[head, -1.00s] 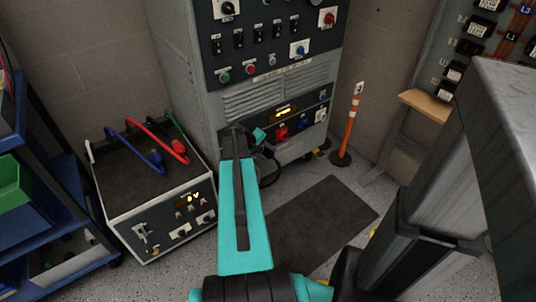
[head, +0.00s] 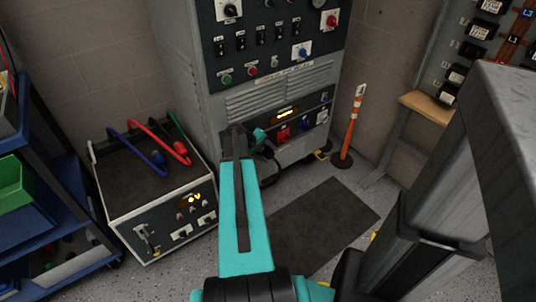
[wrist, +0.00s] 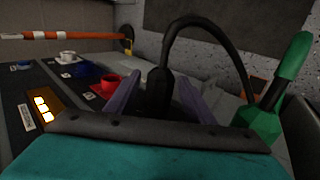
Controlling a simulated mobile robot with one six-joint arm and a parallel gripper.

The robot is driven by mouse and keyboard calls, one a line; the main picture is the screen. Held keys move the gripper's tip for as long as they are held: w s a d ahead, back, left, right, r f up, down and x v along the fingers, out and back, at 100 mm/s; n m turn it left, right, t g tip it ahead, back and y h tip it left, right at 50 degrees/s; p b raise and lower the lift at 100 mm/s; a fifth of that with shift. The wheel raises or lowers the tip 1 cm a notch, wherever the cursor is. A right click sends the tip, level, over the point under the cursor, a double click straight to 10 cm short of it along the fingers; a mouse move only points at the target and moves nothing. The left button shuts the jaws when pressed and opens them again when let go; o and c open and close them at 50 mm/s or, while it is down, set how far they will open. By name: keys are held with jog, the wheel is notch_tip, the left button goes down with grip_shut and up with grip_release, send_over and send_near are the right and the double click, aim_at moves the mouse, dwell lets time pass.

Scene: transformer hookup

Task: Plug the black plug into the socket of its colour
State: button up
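The black plug (wrist: 158,92) stands between the two pale fingers of my gripper (wrist: 160,78) in the wrist view, the fingertips close along its sides. Its black cable (wrist: 205,22) leaves the top and arches right. The plug's tip and the black socket are hidden behind my gripper's body. In the head view my gripper (head: 250,137) is at the left part of the cabinet's lower panel (head: 293,120).
A supply box (head: 152,205) with red, blue and green leads stands left of the cabinet (head: 182,65). An orange-white post (head: 352,125) stands right. The dark floor mat (head: 320,225) is clear.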

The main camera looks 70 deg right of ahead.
jog(key=shift+o, duration=1.4)
jog(key=p+v, duration=0.3)
jog(key=v, duration=0.4)
dwell(0.4)
dwell(0.4)
jog(key=p+v, duration=0.1)
jog(key=v, duration=1.2)
jog(key=shift+a+r+p, duration=0.15)
jog(key=shift+r+p, duration=0.25)
